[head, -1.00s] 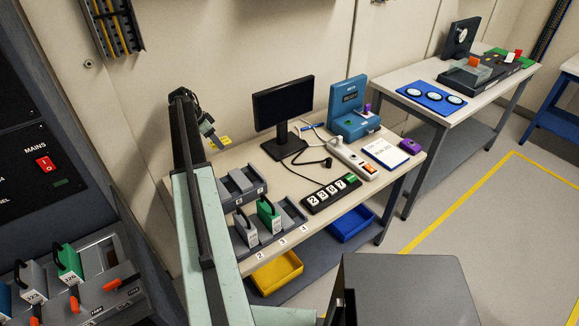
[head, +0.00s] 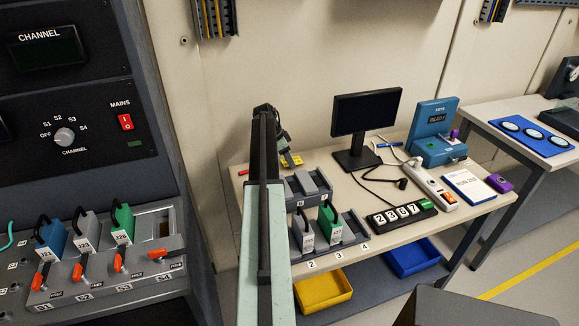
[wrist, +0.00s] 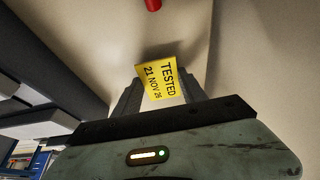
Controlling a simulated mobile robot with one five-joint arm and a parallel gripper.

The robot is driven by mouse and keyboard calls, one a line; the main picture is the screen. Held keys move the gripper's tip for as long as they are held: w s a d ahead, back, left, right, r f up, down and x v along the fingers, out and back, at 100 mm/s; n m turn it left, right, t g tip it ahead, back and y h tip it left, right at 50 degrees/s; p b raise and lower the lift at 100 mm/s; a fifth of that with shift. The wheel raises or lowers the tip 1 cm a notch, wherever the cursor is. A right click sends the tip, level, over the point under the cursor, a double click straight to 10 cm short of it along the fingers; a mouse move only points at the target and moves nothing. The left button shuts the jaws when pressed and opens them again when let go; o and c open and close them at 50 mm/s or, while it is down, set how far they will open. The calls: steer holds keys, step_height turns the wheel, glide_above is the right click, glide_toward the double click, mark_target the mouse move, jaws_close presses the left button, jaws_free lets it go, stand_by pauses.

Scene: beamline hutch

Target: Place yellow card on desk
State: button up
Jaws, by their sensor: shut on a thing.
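The yellow card (wrist: 163,83), printed "TESTED 21 NOV 26", is held between the two fingers of my gripper (wrist: 160,98) in the wrist view. In the head view the card (head: 293,160) is a small yellow patch just below my gripper (head: 287,152), at the back left of the desk. The desk (head: 340,258) has a beige top. I cannot tell whether the card touches it. My arm hides part of the desk's left end.
The desk holds a monitor (head: 366,116), grey slotted trays (head: 341,237), a number strip (head: 397,215), a power strip (head: 431,186) and a blue key unit (head: 435,132). A red item (wrist: 153,4) shows in the wrist view. A control cabinet (head: 90,130) stands left.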

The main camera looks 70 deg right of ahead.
steer(key=shift+f, duration=0.3)
steer(key=o, duration=1.5)
steer(key=shift+r, duration=0.1)
steer(key=shift+r+p, duration=0.55)
steer(key=shift+p, duration=0.15)
steer(key=p+v, duration=1)
steer(key=v, duration=0.1)
steer(key=shift+w+a, duration=0.15)
steer(key=shift+w, duration=0.05)
